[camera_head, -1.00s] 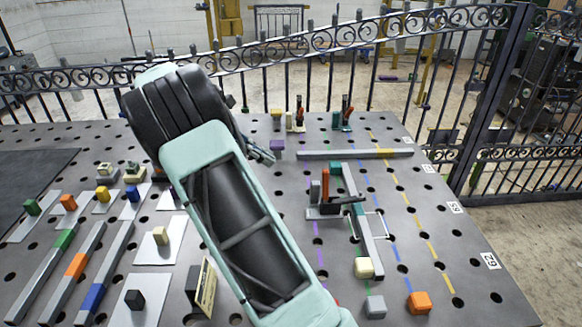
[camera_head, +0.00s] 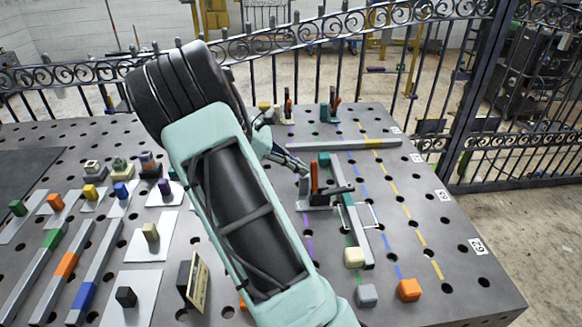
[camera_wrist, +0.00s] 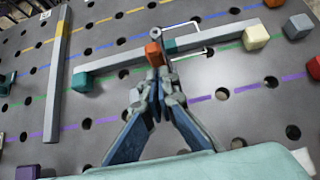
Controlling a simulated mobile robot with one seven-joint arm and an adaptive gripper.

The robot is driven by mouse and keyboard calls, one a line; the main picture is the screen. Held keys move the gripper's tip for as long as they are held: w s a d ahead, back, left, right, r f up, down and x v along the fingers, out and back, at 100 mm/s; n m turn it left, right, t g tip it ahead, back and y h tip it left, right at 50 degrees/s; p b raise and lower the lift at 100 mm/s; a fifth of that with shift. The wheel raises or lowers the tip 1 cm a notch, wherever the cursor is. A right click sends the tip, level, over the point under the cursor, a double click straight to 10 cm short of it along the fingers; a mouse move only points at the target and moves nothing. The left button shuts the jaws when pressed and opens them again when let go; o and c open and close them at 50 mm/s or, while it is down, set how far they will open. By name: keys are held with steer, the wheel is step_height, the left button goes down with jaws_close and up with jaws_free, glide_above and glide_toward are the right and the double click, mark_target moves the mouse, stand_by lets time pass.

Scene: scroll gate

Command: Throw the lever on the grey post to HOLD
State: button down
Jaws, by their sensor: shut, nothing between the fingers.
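A small grey stand (camera_head: 318,205) with an upright orange-red handle (camera_head: 314,176) and a dark arm reaching right (camera_head: 337,189) stands right of centre in the head view. I take it for the lever on its post; no HOLD mark is readable. My gripper (camera_head: 302,168) is shut and empty, just left of the handle. In the wrist view the orange handle (camera_wrist: 153,54) shows straight beyond the fingertips of my gripper (camera_wrist: 157,78). I cannot tell whether they touch. The lower part of the stand is hidden there behind the fingers.
A grey bar with a teal end (camera_head: 355,230) runs beside the stand, with a cream block (camera_head: 354,257) near its front end. Another grey bar (camera_head: 345,144) lies behind. A dark fence (camera_head: 385,70) lies beyond the table.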

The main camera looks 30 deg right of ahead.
mark_target(314, 161)
steer(key=d+p, duration=0.1)
steer(key=s+d+r+y+p, duration=0.1)
steer(key=t+y+p, duration=0.1)
steer(key=shift+s+d+r+p, duration=0.15)
steer(key=shift+s+d+p, duration=0.05)
steer(key=shift+d+p, duration=0.2)
steer(key=shift+s+d+y, duration=0.3)
steer(key=shift+d, duration=0.35)
steer(key=shift+a, duration=0.1)
steer(key=v, duration=1.2)
steer(key=shift+a, duration=0.15)
